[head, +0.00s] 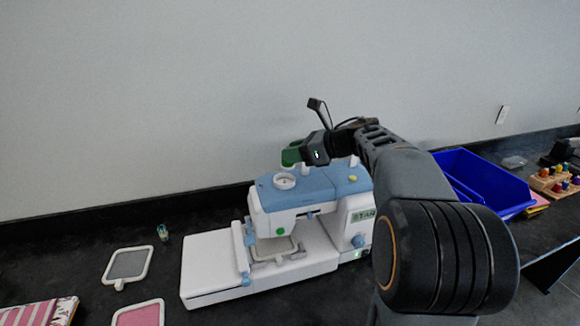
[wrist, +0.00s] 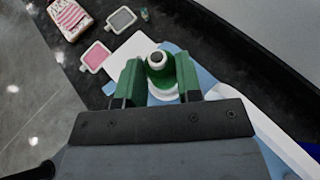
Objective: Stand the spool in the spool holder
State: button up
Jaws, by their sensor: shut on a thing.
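My gripper (head: 293,155) hangs above the blue and white sewing machine (head: 355,182). In the wrist view its two green fingers (wrist: 158,78) are shut on the green spool (wrist: 158,67), whose pale round top with a dark hole faces the camera. The spool looks upright. The spool holder, a white round cup (head: 284,182), sits on the machine's blue top, just below and slightly left of the fingers in the head view. In the wrist view a white rim (wrist: 162,96) shows under the spool. The spool's lower end is hidden.
A grey hoop (head: 127,265), a pink hoop (head: 140,314), striped cloth (head: 40,312) and a small teal item (head: 163,233) lie left of the machine. A blue bin (head: 487,180) and a wooden rack (head: 552,184) stand right. A wall rises behind.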

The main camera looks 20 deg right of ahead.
aim_at(289, 166)
jog(key=shift+w+a+f, duration=0.1)
jog(key=shift+a+f, duration=0.2)
jog(key=shift+f, duration=0.05)
jog(key=f, duration=0.2)
jog(key=shift+w+a+f, duration=0.15)
jog(key=shift+a+f, duration=0.25)
jog(key=shift+f, duration=0.55)
jog(key=shift+f, duration=0.1)
jog(key=o, duration=0.9)
